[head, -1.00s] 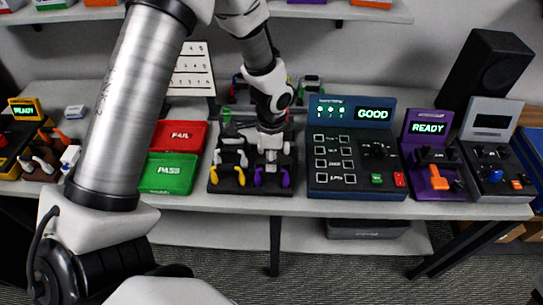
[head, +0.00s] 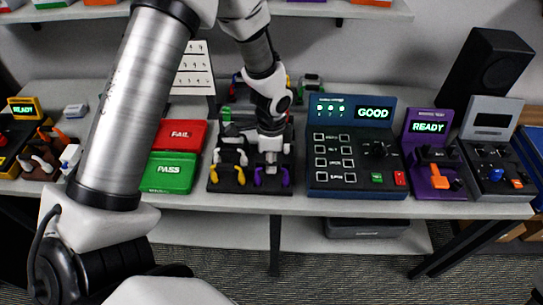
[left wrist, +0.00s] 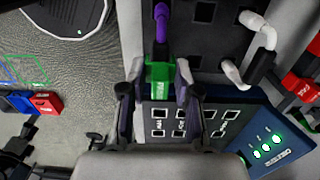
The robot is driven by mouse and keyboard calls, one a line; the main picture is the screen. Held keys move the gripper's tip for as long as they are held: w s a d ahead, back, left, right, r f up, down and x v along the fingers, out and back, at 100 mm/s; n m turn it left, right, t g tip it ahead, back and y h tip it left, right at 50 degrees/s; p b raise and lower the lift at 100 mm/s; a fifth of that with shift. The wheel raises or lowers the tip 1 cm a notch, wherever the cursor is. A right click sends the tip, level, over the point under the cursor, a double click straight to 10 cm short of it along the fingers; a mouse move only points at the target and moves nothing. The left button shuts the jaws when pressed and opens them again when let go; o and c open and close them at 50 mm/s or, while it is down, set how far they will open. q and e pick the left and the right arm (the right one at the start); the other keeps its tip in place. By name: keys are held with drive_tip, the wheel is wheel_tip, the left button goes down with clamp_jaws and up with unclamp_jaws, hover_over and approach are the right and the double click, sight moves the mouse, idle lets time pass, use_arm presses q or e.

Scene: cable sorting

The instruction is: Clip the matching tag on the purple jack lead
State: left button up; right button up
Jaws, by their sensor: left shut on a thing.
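My left gripper (left wrist: 158,100) is shut on a small green tag (left wrist: 160,72), seen in the left wrist view. A purple jack lead (left wrist: 161,22) runs from the top edge of that view down to the tag; I cannot tell whether the tag is clipped around it or only against it. In the head view my left gripper (head: 270,140) hangs over the right half of the dark lead rack (head: 223,185). Two purple lead ends (head: 259,178) show at its front right and yellow ones (head: 240,177) at its front left. My right gripper is not in view.
A red FAIL tray (head: 181,134) and a green PASS tray (head: 168,174) sit left of the rack. A blue tester (head: 330,187) reading GOOD stands close on its right. Beyond it is a purple station (head: 429,127) reading READY. White leads (left wrist: 260,30) show beside the tag.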

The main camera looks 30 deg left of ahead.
use_arm(q)
drive_tip(key=shift+f, duration=0.45)
idle(0.4)
drive_tip(key=o, duration=1)
drive_tip(key=shift+c, duration=0.2)
drive_tip(key=o, duration=0.5)
drive_tip(key=shift+o, duration=0.2)
drive_tip(key=shift+r, duration=0.1)
wheel_tip(320, 180, up, 8)
drive_tip(key=p, duration=0.8)
